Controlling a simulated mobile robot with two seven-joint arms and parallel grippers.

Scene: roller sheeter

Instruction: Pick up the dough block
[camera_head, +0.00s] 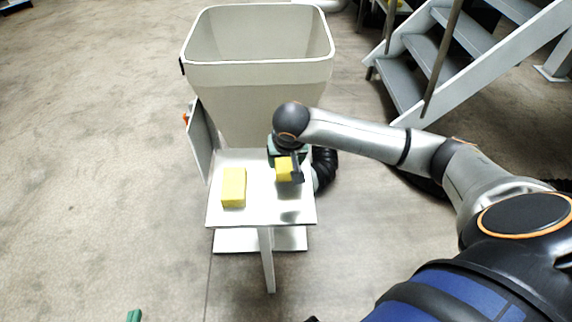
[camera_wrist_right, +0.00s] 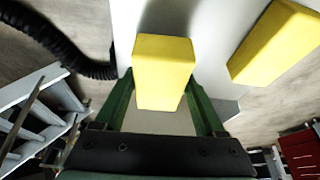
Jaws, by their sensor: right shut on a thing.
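My right gripper (camera_head: 289,172) is shut on a yellow dough block (camera_head: 283,168) over the right part of a shiny metal table (camera_head: 258,208). In the right wrist view the held block (camera_wrist_right: 163,72) sits between the two green fingers of the gripper (camera_wrist_right: 165,98). A dark patch on the metal below suggests the block is raised off the table. A second yellow dough block (camera_head: 234,187) lies on the left part of the table; it also shows at the upper right of the right wrist view (camera_wrist_right: 275,42). A green tip of my left gripper (camera_head: 134,315) shows at the bottom edge; its jaws are mostly cut off.
A large pale hopper (camera_head: 262,95) stands right behind the table. A black ribbed hose (camera_head: 323,165) is close to the right gripper. Metal stairs (camera_head: 425,60) stand at the upper right. The floor to the left is clear.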

